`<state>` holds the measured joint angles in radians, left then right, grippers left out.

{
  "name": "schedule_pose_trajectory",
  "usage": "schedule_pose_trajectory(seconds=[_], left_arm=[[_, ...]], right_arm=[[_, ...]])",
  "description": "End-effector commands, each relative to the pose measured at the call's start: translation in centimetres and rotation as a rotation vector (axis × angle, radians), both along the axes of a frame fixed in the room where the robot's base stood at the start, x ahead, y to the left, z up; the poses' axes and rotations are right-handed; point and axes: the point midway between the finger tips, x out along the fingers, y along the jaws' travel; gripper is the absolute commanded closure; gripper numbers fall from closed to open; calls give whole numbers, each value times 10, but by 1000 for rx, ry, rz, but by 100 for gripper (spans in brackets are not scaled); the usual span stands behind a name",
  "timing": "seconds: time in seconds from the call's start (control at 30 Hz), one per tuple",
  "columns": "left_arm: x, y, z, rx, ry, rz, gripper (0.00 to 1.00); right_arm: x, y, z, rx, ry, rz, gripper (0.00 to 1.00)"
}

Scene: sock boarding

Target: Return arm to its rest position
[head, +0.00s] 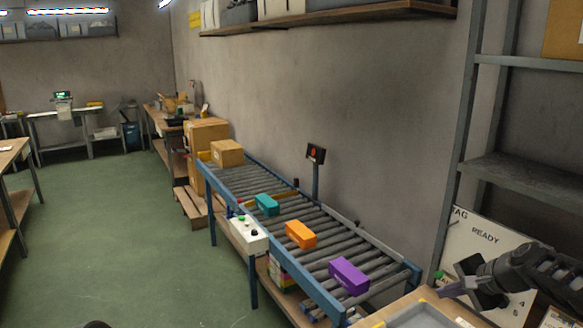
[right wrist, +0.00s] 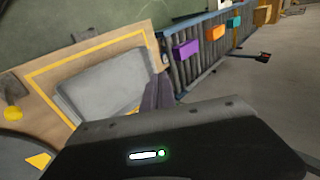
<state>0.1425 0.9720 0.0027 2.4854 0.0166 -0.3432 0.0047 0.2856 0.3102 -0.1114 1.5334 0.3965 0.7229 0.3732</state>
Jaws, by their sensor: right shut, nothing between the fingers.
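My right arm comes in at the lower right of the head view. Its gripper (head: 452,289) is raised above the near worktable (head: 399,302), in front of the white board with "READY" on it (head: 484,240). In the right wrist view the gripper's grey-purple fingers (right wrist: 158,93) are together with nothing between them. They point towards the table edge and the roller conveyor. My left gripper is not in view.
A roller conveyor (head: 340,252) carries purple (head: 349,275), orange (head: 300,234) and teal (head: 267,205) boxes. A flat grey piece (right wrist: 103,85) lies inside a yellow outline on the worktable. A metal shelf rack (head: 520,175) stands at right. The green floor at left is clear.

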Motion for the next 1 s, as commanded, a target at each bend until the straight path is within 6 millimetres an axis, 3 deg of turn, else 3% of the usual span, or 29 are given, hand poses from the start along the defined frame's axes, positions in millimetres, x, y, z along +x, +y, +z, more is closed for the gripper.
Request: schedule_pose_trajectory(seconds=[0.13, 0.27, 0.47, 0.63, 0.77, 0.87, 1.0], left_arm=[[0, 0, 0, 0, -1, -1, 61], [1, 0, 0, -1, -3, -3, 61], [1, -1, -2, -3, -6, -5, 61], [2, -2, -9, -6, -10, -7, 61], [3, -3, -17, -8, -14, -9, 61], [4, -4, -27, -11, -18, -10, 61], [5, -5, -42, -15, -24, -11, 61]], right_arm=[[10, -14, 1, -81, -57, -8, 100], [12, -20, -13, -149, -79, -6, 100], [6, -9, -68, -256, -70, 40, 100], [-7, 16, -131, -333, -45, 115, 100], [-30, 51, -197, -388, -14, 211, 100], [-63, 90, -261, -423, 19, 319, 100], [-125, 152, -339, -445, 55, 493, 100]])
